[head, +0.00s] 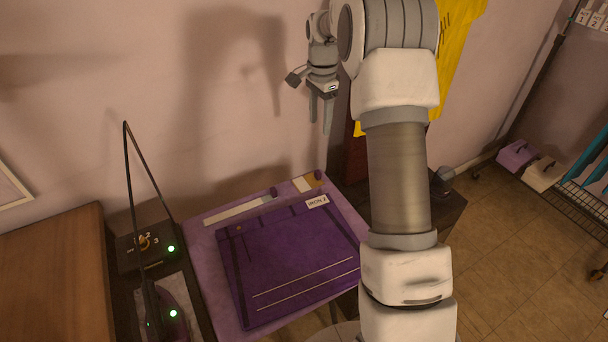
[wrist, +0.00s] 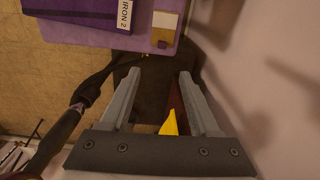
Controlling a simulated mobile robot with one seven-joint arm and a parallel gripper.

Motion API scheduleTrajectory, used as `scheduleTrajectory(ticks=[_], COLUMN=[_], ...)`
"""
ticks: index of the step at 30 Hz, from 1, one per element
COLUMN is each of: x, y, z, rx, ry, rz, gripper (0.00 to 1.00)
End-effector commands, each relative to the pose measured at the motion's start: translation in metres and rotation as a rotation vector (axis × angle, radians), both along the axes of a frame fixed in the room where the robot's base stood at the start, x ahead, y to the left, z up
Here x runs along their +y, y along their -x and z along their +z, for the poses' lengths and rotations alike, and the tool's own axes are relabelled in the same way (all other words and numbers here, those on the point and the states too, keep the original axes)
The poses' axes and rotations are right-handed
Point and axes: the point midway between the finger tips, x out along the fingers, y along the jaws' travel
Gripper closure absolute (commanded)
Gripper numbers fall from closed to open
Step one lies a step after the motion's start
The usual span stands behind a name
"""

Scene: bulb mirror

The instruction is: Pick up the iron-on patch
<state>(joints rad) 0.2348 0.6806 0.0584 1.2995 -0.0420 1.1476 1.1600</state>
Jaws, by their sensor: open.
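A small flat piece, part white and part tan with a dark corner (head: 307,182), lies at the far right corner of the purple pressing surface (head: 205,255). It may be the iron-on patch; I cannot tell for sure. It also shows near the top of the wrist view (wrist: 165,28). My gripper (head: 321,115) is open and empty, high above and beyond that corner, near the wall. In the wrist view, its fingertips (wrist: 159,78) point toward the surface's edge, with the piece past them and apart from them.
A folded dark purple cloth (head: 290,260) with an "IRON 2" tag (head: 317,202) covers much of the surface. A pale strip (head: 238,209) lies behind it. An iron (head: 170,318) and control box (head: 145,247) stand left. A yellow cloth (head: 457,40) hangs behind my arm.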

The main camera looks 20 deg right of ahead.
Motion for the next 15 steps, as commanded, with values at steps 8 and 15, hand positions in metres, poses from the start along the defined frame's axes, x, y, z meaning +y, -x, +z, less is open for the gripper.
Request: scheduleTrajectory(ticks=[8, 15], x=[-0.006, -0.006], y=[-0.006, -0.006], z=[-0.029, -0.080], rx=[0.017, 0.019], ry=[-0.006, -0.006], rz=[-0.049, -0.047], gripper=[0.38, 0.38])
